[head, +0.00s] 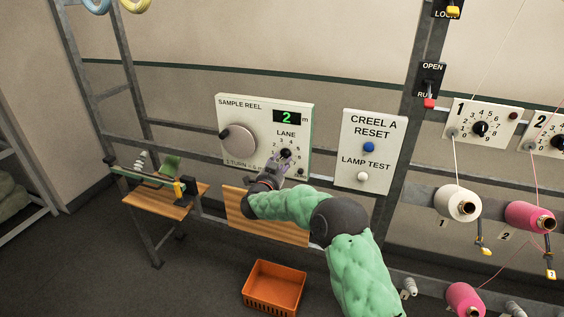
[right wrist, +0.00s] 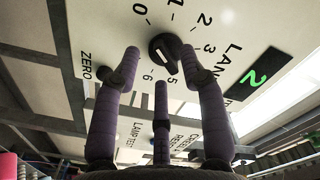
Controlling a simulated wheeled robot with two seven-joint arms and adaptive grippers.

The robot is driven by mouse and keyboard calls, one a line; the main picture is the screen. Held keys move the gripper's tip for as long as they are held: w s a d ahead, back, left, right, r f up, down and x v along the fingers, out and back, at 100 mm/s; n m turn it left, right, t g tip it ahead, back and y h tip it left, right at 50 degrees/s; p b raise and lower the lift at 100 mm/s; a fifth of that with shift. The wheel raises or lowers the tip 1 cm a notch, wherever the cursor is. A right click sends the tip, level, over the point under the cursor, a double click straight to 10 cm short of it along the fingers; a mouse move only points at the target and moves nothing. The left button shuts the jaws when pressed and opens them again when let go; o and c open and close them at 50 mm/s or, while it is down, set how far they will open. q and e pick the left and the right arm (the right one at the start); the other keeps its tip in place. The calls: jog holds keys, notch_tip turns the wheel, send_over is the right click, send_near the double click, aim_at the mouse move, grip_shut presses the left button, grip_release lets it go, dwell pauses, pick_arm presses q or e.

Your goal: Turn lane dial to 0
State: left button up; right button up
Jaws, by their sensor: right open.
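The lane dial (head: 285,153) is a small black knob on the white sample reel panel (head: 262,112), under the word LANE. In the right wrist view the dial (right wrist: 165,50) shows a white pointer mark, which seems to face the 5 side, away from the 0. My right gripper (head: 276,170) is just below and in front of the dial. It also shows in the right wrist view (right wrist: 161,65), its fingers open and spread around the knob; I cannot tell whether they touch it. My left gripper is not in view.
A large grey knob (head: 237,139) and a green display reading 2 (head: 287,117) share the panel. To the right is a panel with blue (head: 369,146) and white (head: 363,176) buttons. An orange crate (head: 273,288) stands on the floor; a wooden bench (head: 168,203) is at left.

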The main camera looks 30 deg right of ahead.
jog(key=v, duration=1)
jog(key=shift+a, duration=0.15)
